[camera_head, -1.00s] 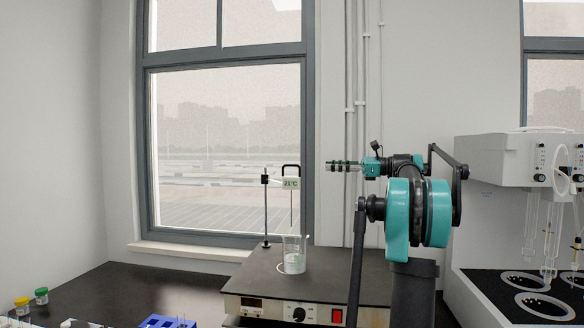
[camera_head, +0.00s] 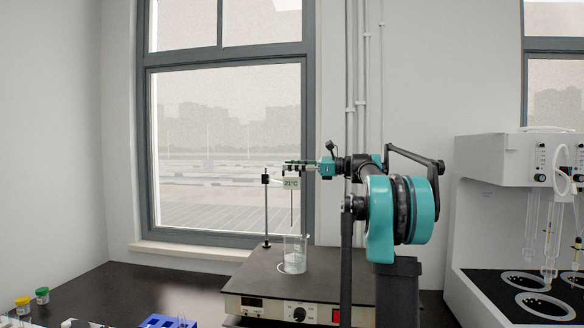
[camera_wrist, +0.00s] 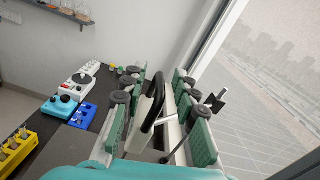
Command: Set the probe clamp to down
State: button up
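The probe clamp (camera_head: 291,184) is a white unit with a 21°C display, held on a thin vertical stand rod (camera_head: 265,215). Its thin probe points down toward the glass beaker (camera_head: 295,260) on the hotplate. In the wrist view the clamp's black looped handle (camera_wrist: 158,90) stands between the green-padded fingers. My gripper (camera_head: 291,166) is level with the clamp's top and hides part of the handle in the head view. In the wrist view my gripper (camera_wrist: 160,82) is open, with fingers on both sides of the handle and gaps visible.
The hotplate (camera_head: 245,280) has a knob and a red switch. A white distiller (camera_head: 490,160) with glass tubes stands right. A blue rack (camera_head: 168,322) and capped jars (camera_head: 42,296) are at lower left. The window (camera_head: 225,130) is behind the clamp.

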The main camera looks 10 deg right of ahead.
grip_shut()
dwell(0.3)
notch_tip(320, 180, down, 14)
jog(key=shift+r, duration=0.25)
dwell(0.4)
jog(key=shift+c, duration=0.5)
grip_release()
jog(key=shift+o, duration=0.5)
